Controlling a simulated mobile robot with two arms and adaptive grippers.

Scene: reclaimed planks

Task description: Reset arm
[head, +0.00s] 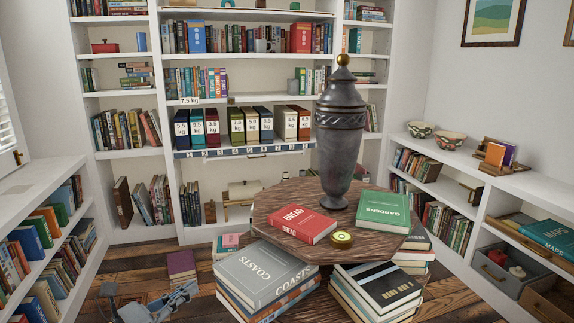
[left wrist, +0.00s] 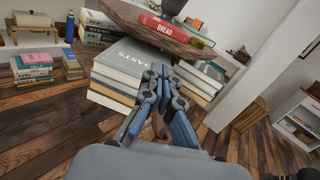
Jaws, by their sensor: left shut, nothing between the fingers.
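My left gripper (head: 186,292) is low at the bottom left of the head view, in front of the plank floor and left of a book stack. In the left wrist view its blue-grey fingers (left wrist: 162,72) are closed together with nothing between them. They point toward the stack topped by the grey COASTS book (head: 262,273), which also shows in the left wrist view (left wrist: 133,62). Whether they touch it I cannot tell, but they look apart from it. My right gripper does not show in the head view.
A wooden table top (head: 262,205) carries a tall dark urn (head: 340,140), a red BREAD book (head: 295,224), a green GARDENS book (head: 383,211) and a small round yellow-green item (head: 341,239). Book stacks surround it. Low white shelves line both sides. Floor (head: 115,262) is open at left.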

